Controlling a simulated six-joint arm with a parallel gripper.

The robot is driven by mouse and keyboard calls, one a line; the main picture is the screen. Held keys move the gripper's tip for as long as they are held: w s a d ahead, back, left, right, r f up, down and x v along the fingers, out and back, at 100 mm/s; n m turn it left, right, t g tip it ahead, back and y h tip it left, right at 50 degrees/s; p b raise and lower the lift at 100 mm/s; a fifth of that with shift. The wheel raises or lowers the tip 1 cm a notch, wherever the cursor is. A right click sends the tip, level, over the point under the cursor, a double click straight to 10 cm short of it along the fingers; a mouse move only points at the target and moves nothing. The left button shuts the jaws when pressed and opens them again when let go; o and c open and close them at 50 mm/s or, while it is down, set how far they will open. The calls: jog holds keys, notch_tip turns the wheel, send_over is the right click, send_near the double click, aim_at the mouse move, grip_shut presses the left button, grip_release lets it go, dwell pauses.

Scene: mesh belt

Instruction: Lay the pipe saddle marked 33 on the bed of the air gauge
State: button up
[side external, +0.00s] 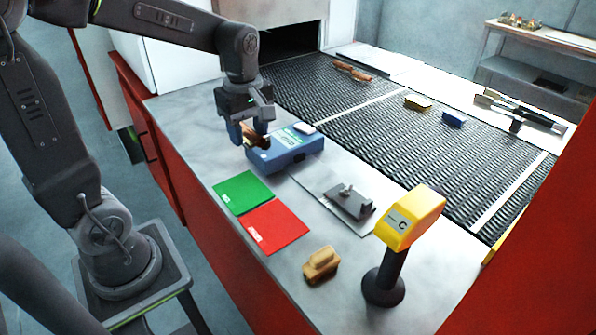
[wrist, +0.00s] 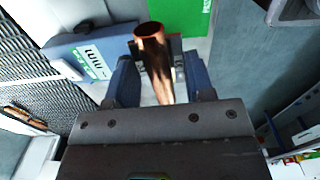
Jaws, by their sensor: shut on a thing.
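My gripper (side external: 258,140) is shut on a copper piece (wrist: 155,60), which looks like a short curved pipe part with an open round end; I take it to be the pipe saddle. No number can be read on it. In the side view the copper piece (side external: 255,135) hangs between the fingers, close to the left end of a blue box. The blue box (side external: 285,150) has a labelled top and looks like the air gauge; it also shows left of the jaws in the wrist view (wrist: 88,50). I cannot tell whether the piece touches it.
A green mat (side external: 242,192) and red mat (side external: 273,229) lie in front. A grey fixture (side external: 350,203) on a plate, a tan block (side external: 321,265) and a yellow device (side external: 410,217) on a post stand nearby. Copper pieces (side external: 352,71) and yellow and blue blocks (side external: 453,119) lie on the mesh belt (side external: 340,105).

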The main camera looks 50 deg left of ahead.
jog(key=shift+m, duration=0.3)
jog(key=w+a, duration=0.1)
jog(key=w, duration=0.1)
jog(key=w+a, duration=0.1)
jog(key=w, duration=0.1)
jog(key=w+a, duration=0.1)
jog(key=w, duration=0.2)
jog(key=shift+f, duration=0.25)
jog(key=shift+w+d+f, duration=0.1)
jog(key=shift+w+f, duration=0.05)
jog(key=shift+w, duration=0.25)
send_over(318, 178)
notch_tip(318, 178, down, 7)
jog(key=shift+r, duration=0.2)
jog(key=shift+f, duration=2.05)
jog(key=shift+f, duration=0.15)
jog(key=o, duration=1)
jog(key=shift+o, duration=0.2)
